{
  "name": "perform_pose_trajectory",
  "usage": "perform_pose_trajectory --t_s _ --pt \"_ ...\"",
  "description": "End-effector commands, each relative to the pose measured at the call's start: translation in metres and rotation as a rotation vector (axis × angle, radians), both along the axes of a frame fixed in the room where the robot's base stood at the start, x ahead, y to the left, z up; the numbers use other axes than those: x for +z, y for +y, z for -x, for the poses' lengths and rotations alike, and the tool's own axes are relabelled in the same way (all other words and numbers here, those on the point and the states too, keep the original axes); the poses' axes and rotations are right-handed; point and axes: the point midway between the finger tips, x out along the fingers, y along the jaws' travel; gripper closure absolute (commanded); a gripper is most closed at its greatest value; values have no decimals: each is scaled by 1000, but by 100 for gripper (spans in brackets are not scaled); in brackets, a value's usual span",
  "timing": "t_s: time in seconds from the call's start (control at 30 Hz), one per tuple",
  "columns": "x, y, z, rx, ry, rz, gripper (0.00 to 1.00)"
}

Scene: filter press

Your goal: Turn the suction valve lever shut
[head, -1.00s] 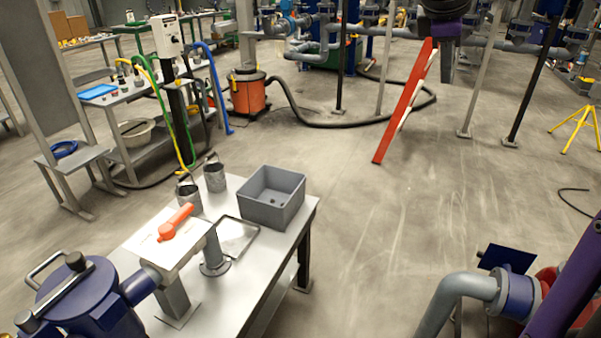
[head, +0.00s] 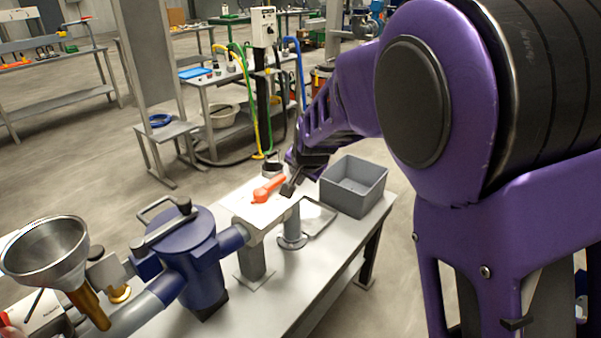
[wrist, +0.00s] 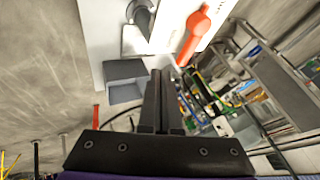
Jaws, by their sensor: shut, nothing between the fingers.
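The orange-red valve lever (head: 268,189) lies on a white plate (head: 240,207) above the grey bench. It also shows at the top of the wrist view (wrist: 193,36), on the white plate (wrist: 222,12). My gripper (head: 288,188) is just right of the lever's free end in the head view. In the wrist view my gripper's fingers (wrist: 160,74) are together with nothing between them, and the lever is ahead and to their right. I cannot tell whether the fingertips touch the lever. My arm partly hides the area behind it.
A blue filter housing (head: 190,255) stands left of the plate, with a metal funnel (head: 45,250) farther left. A grey bin (head: 352,183) and a shallow tray (head: 316,216) are to the right on the bench (head: 300,290).

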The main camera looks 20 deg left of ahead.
Motion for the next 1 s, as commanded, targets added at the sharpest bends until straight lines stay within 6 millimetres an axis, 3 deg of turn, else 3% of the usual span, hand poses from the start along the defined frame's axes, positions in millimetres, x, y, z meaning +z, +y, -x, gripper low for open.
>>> perform_pose_trajectory --t_s 0.5,0.7,1.0 --pt "-80 28 -51 0 1 2 100" --pt "-77 55 -62 3 -1 1 100" --pt "-77 65 -66 1 0 2 100"
